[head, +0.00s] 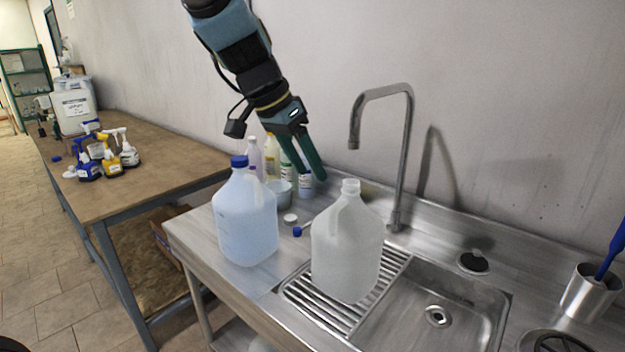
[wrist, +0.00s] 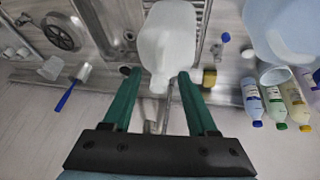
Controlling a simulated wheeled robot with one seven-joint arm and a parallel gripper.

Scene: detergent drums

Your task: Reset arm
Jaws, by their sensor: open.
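My gripper (head: 314,172) hangs from my arm in front of the wall, above the back of the sink counter. In the wrist view my gripper (wrist: 160,75) has its two green fingers spread apart with nothing held. A clear empty-looking jug (head: 347,245) stands upright on the ribbed drainboard, its neck uncapped. In the wrist view this jug (wrist: 168,40) appears between the fingertips but beyond them. A jug with pale blue liquid and a blue cap (head: 246,218) stands upright to its left on the counter.
The tall faucet (head: 405,150) rises right of my gripper. Several small bottles (head: 271,157) and a bowl (head: 281,190) stand at the counter's back left. A metal cup with a blue brush (head: 588,295) stands right. Spray bottles (head: 110,158) are on the wooden table (head: 165,160).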

